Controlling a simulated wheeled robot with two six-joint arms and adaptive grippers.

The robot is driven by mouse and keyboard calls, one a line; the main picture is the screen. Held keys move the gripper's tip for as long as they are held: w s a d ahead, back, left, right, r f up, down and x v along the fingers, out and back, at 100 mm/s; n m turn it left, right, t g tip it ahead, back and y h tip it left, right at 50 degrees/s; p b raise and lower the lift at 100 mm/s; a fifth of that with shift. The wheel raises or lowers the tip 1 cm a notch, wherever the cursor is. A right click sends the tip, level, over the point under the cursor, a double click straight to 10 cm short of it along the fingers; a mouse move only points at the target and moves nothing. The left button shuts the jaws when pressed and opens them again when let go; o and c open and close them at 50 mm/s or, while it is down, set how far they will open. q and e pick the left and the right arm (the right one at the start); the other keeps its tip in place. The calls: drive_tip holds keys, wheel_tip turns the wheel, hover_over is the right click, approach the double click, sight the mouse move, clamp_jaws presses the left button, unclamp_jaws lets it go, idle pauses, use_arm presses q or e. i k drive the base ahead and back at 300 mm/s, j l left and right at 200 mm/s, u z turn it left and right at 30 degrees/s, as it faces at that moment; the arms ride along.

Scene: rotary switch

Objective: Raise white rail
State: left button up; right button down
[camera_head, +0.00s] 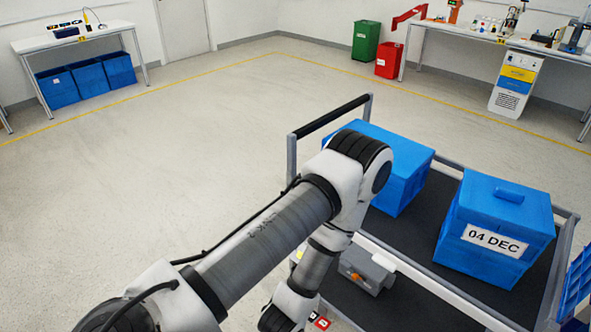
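A pale rail (430,280) runs slantwise along the near side of the cart, between the upper and lower dark shelves. I cannot tell for sure that it is the white rail. A grey box-shaped device (366,270) with a small orange knob (355,277) sits below and beside the rail, and a short whitish piece shows at its upper right. My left arm comes in from the bottom left, bends above the cart's left end and drops down to the bottom edge. Its gripper is out of frame, and my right gripper is not in view.
The cart carries a blue crate (405,165) and a lidded blue box (495,232) labelled 04 DEC. A black handle bar (333,115) stands at its left end. Small red and white pieces (319,321) show at the bottom. The floor to the left is clear.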

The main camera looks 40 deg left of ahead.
sight(383, 259)
drive_tip(key=u, duration=0.75)
drive_tip(key=k+j+u, duration=0.1)
drive_tip(key=j, duration=0.4)
drive_tip(key=k+j+u, duration=0.15)
drive_tip(key=j, duration=0.35)
drive_tip(key=k+j+u, duration=0.1)
drive_tip(key=j, duration=0.45)
